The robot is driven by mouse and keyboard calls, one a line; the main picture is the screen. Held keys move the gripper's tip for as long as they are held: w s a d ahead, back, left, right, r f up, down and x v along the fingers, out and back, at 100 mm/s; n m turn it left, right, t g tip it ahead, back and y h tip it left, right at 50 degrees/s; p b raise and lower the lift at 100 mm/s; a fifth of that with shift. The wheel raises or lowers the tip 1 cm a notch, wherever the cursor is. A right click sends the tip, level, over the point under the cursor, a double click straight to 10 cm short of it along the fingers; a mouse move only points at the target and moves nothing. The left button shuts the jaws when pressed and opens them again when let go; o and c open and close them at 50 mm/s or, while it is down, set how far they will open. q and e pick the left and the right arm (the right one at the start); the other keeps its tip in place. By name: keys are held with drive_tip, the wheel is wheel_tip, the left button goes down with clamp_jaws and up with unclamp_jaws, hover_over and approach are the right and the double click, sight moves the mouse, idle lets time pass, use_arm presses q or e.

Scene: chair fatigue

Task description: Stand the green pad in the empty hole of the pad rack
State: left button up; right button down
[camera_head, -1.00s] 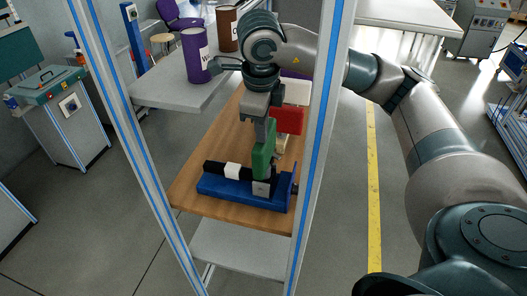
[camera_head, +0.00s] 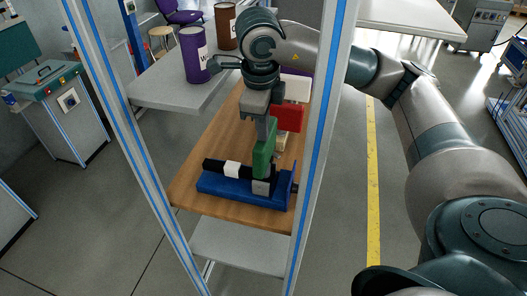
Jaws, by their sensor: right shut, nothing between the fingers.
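The green pad (camera_head: 263,157) stands roughly upright at the right part of the blue pad rack (camera_head: 225,188), its lower end beside a black piece. I cannot tell whether it is fully seated in a hole. My right gripper (camera_head: 266,140) points down at the top of the green pad, its fingers shut with nothing between them. Its tips overlap the pad's top in the picture, so I cannot tell whether they touch. A white piece (camera_head: 232,170) and black pieces (camera_head: 212,165) lie along the rack. My left gripper is not in view.
A red block (camera_head: 289,118) and a white box (camera_head: 297,88) stand behind the pad on the wooden board (camera_head: 210,145). Frame posts with blue strips (camera_head: 331,95) stand at both sides. A grey shelf (camera_head: 165,92) holds a purple can (camera_head: 194,55) and a brown can (camera_head: 226,27).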

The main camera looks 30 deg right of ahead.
drive_tip(key=shift+s+d+f, duration=0.1)
drive_tip(key=shift+f, duration=0.15)
drive_tip(key=shift+w+d+r+p, duration=0.15)
drive_tip(key=shift+w+r+p, duration=0.05)
drive_tip(key=shift+r+p, duration=0.7)
drive_tip(key=shift+s+a+r+p, duration=0.15)
drive_tip(key=shift+r+p, duration=0.2)
drive_tip(key=shift+r, duration=0.25)
drive_tip(key=shift+s+a+r+p, duration=0.15)
drive_tip(key=shift+r+p, duration=0.15)
drive_tip(key=shift+r, duration=0.25)
drive_tip(key=shift+w, duration=0.1)
drive_tip(key=c, duration=2)
unclamp_jaws()
drive_tip(key=shift+c, duration=0.2)
drive_tip(key=shift+r, duration=0.1)
